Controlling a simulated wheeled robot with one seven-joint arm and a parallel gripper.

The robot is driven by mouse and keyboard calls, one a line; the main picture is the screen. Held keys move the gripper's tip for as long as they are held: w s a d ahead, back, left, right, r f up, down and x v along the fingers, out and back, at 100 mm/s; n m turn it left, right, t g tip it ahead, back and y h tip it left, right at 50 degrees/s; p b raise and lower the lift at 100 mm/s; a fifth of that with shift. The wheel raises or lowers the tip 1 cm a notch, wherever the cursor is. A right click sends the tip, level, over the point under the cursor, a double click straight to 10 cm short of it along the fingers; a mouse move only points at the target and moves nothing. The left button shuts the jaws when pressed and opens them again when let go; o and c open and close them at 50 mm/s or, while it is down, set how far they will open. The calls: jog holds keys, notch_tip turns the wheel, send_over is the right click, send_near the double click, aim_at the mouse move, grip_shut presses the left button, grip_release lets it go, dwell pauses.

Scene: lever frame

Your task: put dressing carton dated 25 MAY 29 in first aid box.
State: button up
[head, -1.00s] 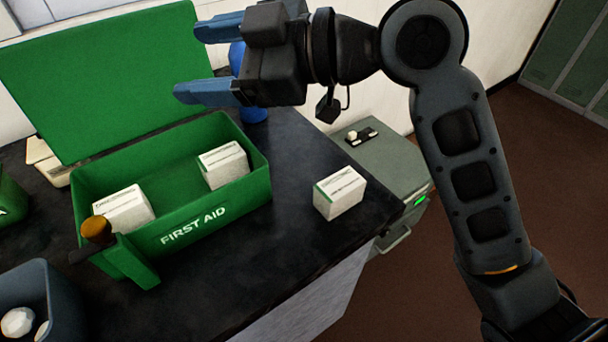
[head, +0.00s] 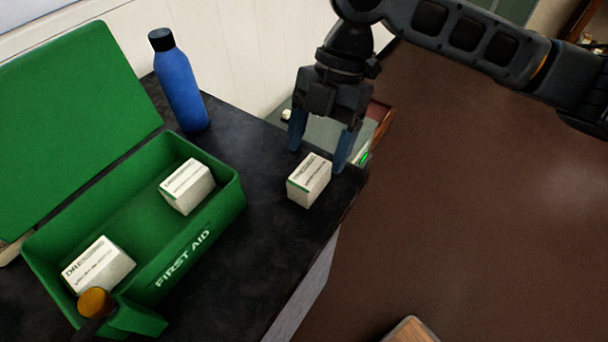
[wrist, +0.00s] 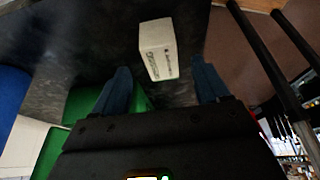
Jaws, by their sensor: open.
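A white dressing carton (head: 309,180) with a green edge stands on the dark worktop to the right of the green first aid box (head: 215,226). Its print is too small to read a date. The box is open, with one white carton (head: 187,186) at its right end and another (head: 98,265) at its left end. My gripper (head: 322,160) is open, pointing down at the carton on the worktop, with its blue fingers just behind or around it. In the wrist view the carton (wrist: 158,49) lies ahead of and between the open fingertips, apart from them.
A blue bottle (head: 180,85) stands behind the box. The raised green lid (head: 75,110) is on the left. An amber-topped handle (head: 96,303) is at the box's front left. The worktop's right edge is close to the loose carton.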

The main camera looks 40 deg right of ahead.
aim_at(310, 171)
jog(key=shift+p+x, duration=0.6)
jog(key=shift+x, duration=2.3)
jog(key=shift+s+a, duration=0.1)
jog(key=c, duration=1.1)
jog(key=shift+c, duration=0.2)
jog(key=shift+r, duration=0.1)
jog(key=shift+r, duration=0.45)
jog(key=r, duration=0.2)
jog(key=r+b, duration=0.1)
jog(key=shift+s+d+r, duration=0.1)
jog(key=shift+d+r, duration=0.1)
jog(key=shift+d, duration=0.1)
jog(key=s+d+r+b, duration=0.1)
jog(key=s+d+r, duration=0.4)
jog(key=d, duration=0.4)
jog(key=shift+s+d+r+b, duration=0.2)
jog(key=shift+s+r+b, duration=0.2)
jog(key=shift+r, duration=0.45)
